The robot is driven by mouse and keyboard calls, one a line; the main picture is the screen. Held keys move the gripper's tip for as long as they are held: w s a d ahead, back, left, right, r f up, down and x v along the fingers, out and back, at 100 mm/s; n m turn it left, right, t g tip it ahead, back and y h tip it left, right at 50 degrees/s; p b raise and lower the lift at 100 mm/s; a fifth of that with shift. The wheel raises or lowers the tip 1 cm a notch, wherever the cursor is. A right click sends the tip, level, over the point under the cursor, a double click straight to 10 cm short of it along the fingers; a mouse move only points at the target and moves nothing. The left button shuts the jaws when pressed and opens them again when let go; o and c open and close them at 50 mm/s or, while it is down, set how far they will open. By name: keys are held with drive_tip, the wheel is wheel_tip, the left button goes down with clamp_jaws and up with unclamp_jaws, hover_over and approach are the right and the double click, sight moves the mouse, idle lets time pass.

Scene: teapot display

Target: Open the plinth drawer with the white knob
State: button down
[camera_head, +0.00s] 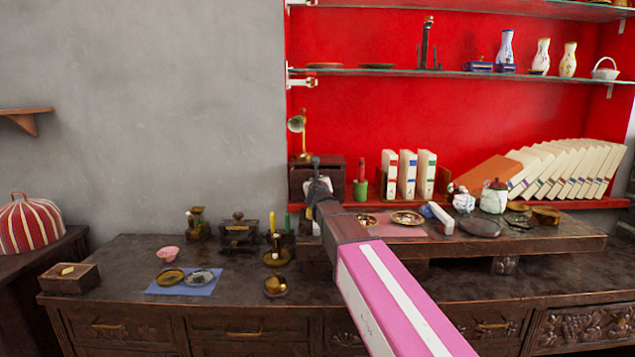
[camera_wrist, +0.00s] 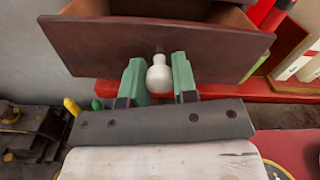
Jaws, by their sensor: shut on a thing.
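The plinth (camera_head: 335,166) is a small dark brown box against the red back panel in the head view. Its brown drawer front (camera_wrist: 100,45) fills the upper wrist view, tilted in the picture. Part of a drawer side wall (camera_wrist: 236,17) shows behind the front, so the drawer stands at least partly out. The white knob (camera_wrist: 159,76) sits between the green fingers of my gripper (camera_wrist: 158,64), which is shut on it. In the head view my gripper (camera_head: 317,178) covers the drawer front and hides the knob.
A brass lamp (camera_head: 303,130) stands on the plinth. A green cup (camera_head: 360,188) and upright white binders (camera_head: 408,174) are to its right. A yellow candle (camera_head: 272,222) and a dark box (camera_head: 239,232) stand at left. The grey wall side is clear.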

drive_tip(key=s, duration=0.5)
drive_tip(key=shift+s, duration=0.25)
drive_tip(key=shift+w, duration=0.1)
drive_tip(key=c, duration=0.9)
unclamp_jaws()
drive_tip(key=s, duration=1)
drive_tip(key=shift+s, duration=0.4)
